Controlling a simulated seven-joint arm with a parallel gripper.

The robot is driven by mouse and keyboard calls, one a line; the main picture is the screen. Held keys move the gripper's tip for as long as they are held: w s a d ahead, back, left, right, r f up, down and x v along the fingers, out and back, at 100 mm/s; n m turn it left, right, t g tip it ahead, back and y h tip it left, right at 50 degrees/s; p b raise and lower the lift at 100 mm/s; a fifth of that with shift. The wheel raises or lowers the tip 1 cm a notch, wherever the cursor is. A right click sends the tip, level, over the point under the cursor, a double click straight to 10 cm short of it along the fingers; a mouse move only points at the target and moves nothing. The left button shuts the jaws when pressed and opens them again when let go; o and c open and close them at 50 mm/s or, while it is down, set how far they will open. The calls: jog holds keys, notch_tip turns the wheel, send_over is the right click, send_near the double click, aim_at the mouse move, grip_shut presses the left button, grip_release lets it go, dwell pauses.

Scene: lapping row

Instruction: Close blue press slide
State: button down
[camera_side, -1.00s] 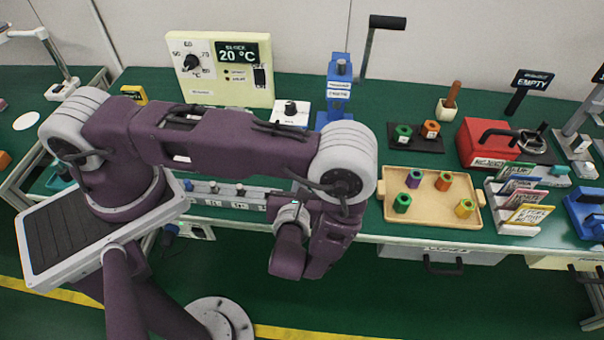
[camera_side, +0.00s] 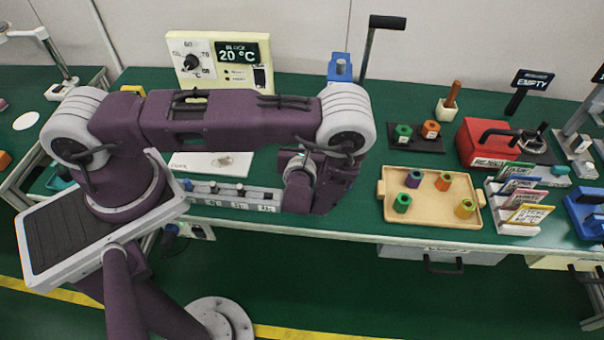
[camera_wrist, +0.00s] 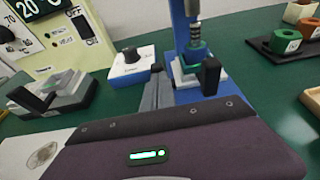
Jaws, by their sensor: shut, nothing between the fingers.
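The blue press (camera_side: 340,68) stands at the back of the bench, and my arm hides its lower part in the side view. In the wrist view the blue press (camera_wrist: 182,40) has a spring-loaded ram above a teal part (camera_wrist: 194,55). The part sits on the light slide (camera_wrist: 186,78), which has an upright black handle (camera_wrist: 210,76) at its front. My gripper (camera_wrist: 157,74) is shut and empty, its grey fingers just left of the slide and handle. They look apart from the handle, though the depth gap is hard to tell. My arm hides the fingers in the side view.
A white knob box (camera_wrist: 133,68) stands left of the press. A grey block with a black handle (camera_wrist: 55,92) is further left, before the cream temperature panel (camera_side: 220,60). A wooden tray (camera_side: 382,203) with coloured nuts lies right of my arm.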

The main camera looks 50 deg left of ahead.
jog(key=shift+w+a, duration=0.6)
jog(key=shift+a, duration=0.05)
jog(key=s+d, duration=0.3)
jog(key=shift+s+d, duration=0.1)
jog(key=shift+d, duration=0.15)
jog(key=v, duration=0.9)
jog(key=shift+s+d+r, duration=0.1)
jog(key=shift+s, duration=0.05)
jog(key=s+a+r+n+g+h, duration=0.1)
jog(key=s+a+r+n+g, duration=0.3)
jog(key=r+n, duration=0.5)
jog(key=s+a+r+n+g+h, duration=0.15)
jog(key=s+r+n+g, duration=0.25)
jog(key=r+n+g, duration=0.45)
jog(key=s+d+r+n+t+h, duration=0.4)
jog(key=s+r+n+t+h, duration=0.3)
jog(key=r, duration=0.6)
jog(key=shift+s+d+r+n+t+h, duration=0.25)
jog(key=shift+s+n+t+h, duration=0.15)
jog(key=shift+s+n, duration=0.75)
